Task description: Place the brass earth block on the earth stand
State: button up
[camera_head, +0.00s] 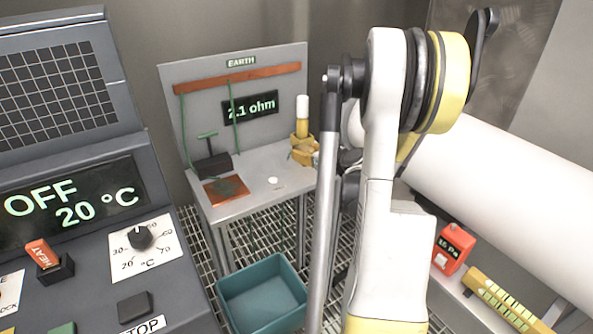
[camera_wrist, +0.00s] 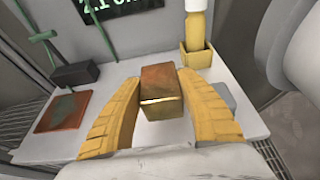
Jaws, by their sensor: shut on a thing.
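The brass earth block (camera_wrist: 162,92), a brownish-gold cube, is between the two yellow fingers of my gripper (camera_wrist: 160,108) in the wrist view. My gripper is shut on it. The earth stand (camera_head: 247,204) is a light grey table with an upright panel marked EARTH. In the head view my gripper (camera_head: 304,153) is at the stand's right end, partly hidden by my arm. The block is over the stand top (camera_wrist: 115,80); I cannot tell whether it touches it. A copper plate (camera_head: 226,190) with a dark patch lies at the stand's front left.
A yellow holder with a white-capped bottle (camera_head: 302,115) stands close behind my gripper. A dark block with a green T-handle (camera_head: 213,166) is at the stand's left. A teal bin (camera_head: 262,295) is below. A control console (camera_head: 75,180) fills the left; a white pipe (camera_head: 490,190) the right.

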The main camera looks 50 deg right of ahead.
aim_at(298, 172)
jog(key=w+f, duration=0.1)
jog(key=w, duration=0.1)
jog(key=shift+w+a+f+b, duration=0.2)
jog(key=shift+w+f+b, duration=0.2)
notch_tip(298, 172, down, 4)
jog(key=shift+f+b, duration=0.1)
jog(key=shift+b, duration=1.15)
jog(key=shift+r, duration=0.2)
jog(key=shift+f, duration=0.1)
jog(key=o, duration=1.4)
jog(key=shift+c, duration=0.2)
jog(key=shift+s+r, duration=0.1)
jog(key=shift+r, duration=0.1)
jog(key=p+v, duration=0.4)
jog(key=v, duration=0.8)
